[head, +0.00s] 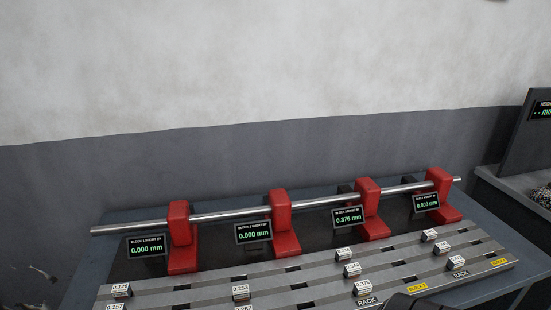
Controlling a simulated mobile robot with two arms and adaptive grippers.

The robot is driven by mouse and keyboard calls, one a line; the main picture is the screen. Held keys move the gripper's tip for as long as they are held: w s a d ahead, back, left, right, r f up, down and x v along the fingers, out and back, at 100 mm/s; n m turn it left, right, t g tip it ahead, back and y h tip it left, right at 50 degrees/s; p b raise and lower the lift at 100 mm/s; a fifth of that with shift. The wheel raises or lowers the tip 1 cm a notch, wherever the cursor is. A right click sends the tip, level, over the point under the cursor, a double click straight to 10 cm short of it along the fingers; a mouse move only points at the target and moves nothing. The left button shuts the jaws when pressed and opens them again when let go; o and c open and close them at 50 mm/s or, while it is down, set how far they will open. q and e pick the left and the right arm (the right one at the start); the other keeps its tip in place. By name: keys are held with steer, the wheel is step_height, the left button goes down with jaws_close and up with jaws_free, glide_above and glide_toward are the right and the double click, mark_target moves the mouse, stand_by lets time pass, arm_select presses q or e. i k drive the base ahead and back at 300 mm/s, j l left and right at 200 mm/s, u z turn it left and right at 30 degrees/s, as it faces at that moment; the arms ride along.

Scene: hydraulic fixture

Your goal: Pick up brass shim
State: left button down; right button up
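A slotted grey rack (215,286) runs along the bottom of the head view. Several small labelled shim blocks stand in it, such as one at the left (122,291), one near the middle (240,292) and one at the right (441,248). They look grey to silver, and I cannot tell which one is the brass shim. A dark shape at the bottom edge, right of centre, looks like part of my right gripper (408,301). Its fingertips are not clear, so its opening and contents cannot be told. My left gripper is not in view.
Red blocks (283,224) hold a long steel rod (235,214) behind the rack. Small displays, one reading 0.376 mm (347,217), stand by the blocks. A side bench with a dark height display (541,110) is at the right. A grey and white wall closes the back.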

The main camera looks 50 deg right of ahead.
mark_target(364, 288)
steer(key=z, duration=2.15)
